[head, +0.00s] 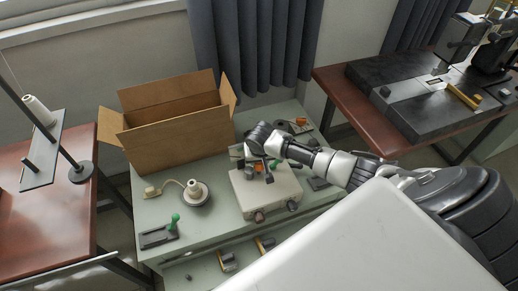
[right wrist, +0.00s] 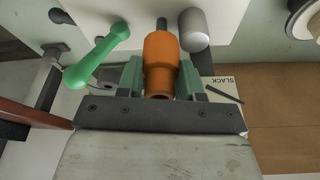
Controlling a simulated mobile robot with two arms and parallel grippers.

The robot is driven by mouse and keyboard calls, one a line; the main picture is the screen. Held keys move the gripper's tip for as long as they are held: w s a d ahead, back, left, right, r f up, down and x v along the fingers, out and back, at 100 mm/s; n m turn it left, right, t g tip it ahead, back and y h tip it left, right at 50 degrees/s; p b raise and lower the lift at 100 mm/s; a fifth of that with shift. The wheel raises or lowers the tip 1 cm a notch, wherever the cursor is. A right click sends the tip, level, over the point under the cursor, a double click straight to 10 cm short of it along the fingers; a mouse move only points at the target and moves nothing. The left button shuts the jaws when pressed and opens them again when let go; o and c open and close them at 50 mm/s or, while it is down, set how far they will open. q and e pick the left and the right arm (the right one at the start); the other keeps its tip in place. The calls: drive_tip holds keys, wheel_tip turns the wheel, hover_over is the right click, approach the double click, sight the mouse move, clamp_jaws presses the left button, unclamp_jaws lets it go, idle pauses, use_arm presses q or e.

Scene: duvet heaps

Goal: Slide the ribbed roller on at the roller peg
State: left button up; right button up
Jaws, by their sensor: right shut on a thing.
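My right gripper (right wrist: 160,78) has its green fingers shut around an orange roller (right wrist: 161,52) in the right wrist view. The roller has a wider body and a narrower, hollow near end; I cannot make out ribs. A dark peg (right wrist: 161,24) shows in line beyond its far end, against a pale machine face. I cannot tell whether the roller is around the peg or only in front of it. In the head view the right gripper (head: 262,163) is above the cream machine (head: 268,192), with a bit of orange at it. My left gripper is not in view.
Beside the peg are a grey cylinder (right wrist: 194,30) and a green handle (right wrist: 96,56). A plate marked SLACK (right wrist: 222,86) lies nearby. The table's front left is partly clear.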

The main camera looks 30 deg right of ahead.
drive_tip(key=shift+f+b, duration=0.6)
drive_tip(key=shift+f, duration=0.5)
drive_tip(key=o, duration=1)
drive_tip(key=shift+r, duration=0.15)
drive_tip(key=v, duration=1)
drive_tip(key=shift+r+p, duration=0.35)
drive_tip(key=shift+p, duration=0.1)
